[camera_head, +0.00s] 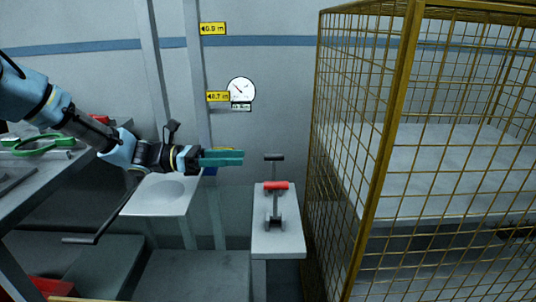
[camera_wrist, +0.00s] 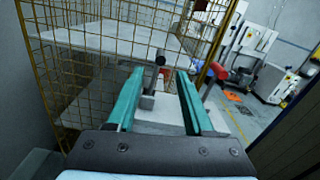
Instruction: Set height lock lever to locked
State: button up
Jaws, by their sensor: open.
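A lever (camera_head: 275,206) stands upright on a pale pedestal (camera_head: 288,240), with a red band (camera_head: 276,185) and a dark crossbar grip (camera_head: 274,157) on top. I take it for the height lock lever; no label for its locked position is readable. My gripper (camera_head: 243,158) points right, at about the height of the dark grip and to its left in the head view, apart from it. In the wrist view my gripper (camera_wrist: 160,71) has its teal fingers spread with nothing held. The dark grip (camera_wrist: 160,60) shows between and beyond the fingertips there.
A yellow wire cage (camera_head: 385,150) stands close right of the pedestal. A pale plate with a round recess (camera_head: 172,188) lies below my arm. A dark crank-like bar (camera_head: 95,239) sticks out at the lower left. A round gauge (camera_head: 241,89) is on the back wall.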

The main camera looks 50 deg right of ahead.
aim_at(272, 158)
jog(key=p+x, duration=0.2)
jog(key=x, duration=0.7)
jog(key=shift+s+d, duration=0.25)
jog(key=shift+s, duration=0.05)
jog(key=shift+c, duration=0.4)
grip_shut()
dwell(0.6)
